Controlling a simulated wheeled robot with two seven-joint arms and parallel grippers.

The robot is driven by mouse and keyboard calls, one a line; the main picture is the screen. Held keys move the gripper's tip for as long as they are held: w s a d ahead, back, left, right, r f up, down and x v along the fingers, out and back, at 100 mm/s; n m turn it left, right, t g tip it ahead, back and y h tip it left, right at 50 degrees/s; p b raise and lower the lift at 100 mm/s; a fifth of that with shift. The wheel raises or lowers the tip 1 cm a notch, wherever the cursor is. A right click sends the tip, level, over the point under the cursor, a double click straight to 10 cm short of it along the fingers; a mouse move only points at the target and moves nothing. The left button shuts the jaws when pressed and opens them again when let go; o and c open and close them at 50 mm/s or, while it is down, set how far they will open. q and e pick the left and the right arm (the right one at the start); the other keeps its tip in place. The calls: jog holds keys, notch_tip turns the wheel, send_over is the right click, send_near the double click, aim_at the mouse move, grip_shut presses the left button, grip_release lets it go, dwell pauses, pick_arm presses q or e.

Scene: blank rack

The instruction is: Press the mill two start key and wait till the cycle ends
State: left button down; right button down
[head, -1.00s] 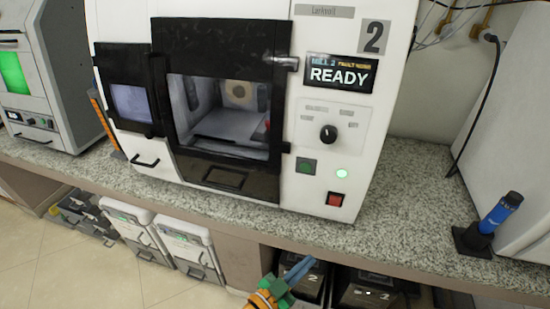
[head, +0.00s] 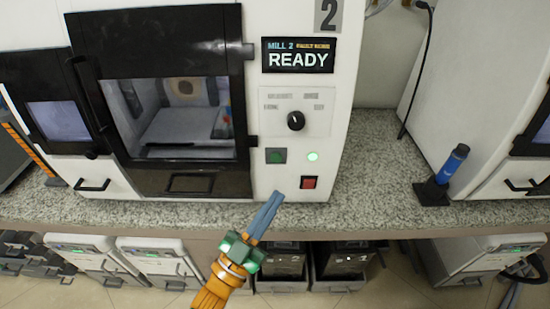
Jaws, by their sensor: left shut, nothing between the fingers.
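Mill two (head: 345,85) is a white machine with a black-framed window door (head: 160,28). Its display (head: 298,56) reads "MILL 2" and "READY". On its front panel are a green square key (head: 276,156), a lit round green lamp (head: 312,156), a red square key (head: 309,183) and a black rotary knob (head: 296,121). My left gripper (head: 276,197) is shut and empty, its blue-grey fingers pointing up just below the green key and left of the red key. I cannot tell whether it touches the panel. My right gripper is not in view.
A speckled counter (head: 385,165) runs along the front. A blue cylinder (head: 454,163) stands in a black holder at the right, beside another white machine (head: 490,100). Grey-and-white bins (head: 165,262) and black boxes (head: 345,262) sit below the counter.

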aim_at(276, 158)
pick_arm(q)
jog(key=w+b, duration=0.4)
jog(key=w, duration=0.4)
jog(key=shift+w+f, duration=0.15)
jog(key=shift+f, duration=0.1)
dwell(0.5)
dwell(1.2)
jog(key=shift+w+b, duration=0.35)
jog(key=shift+w, duration=0.05)
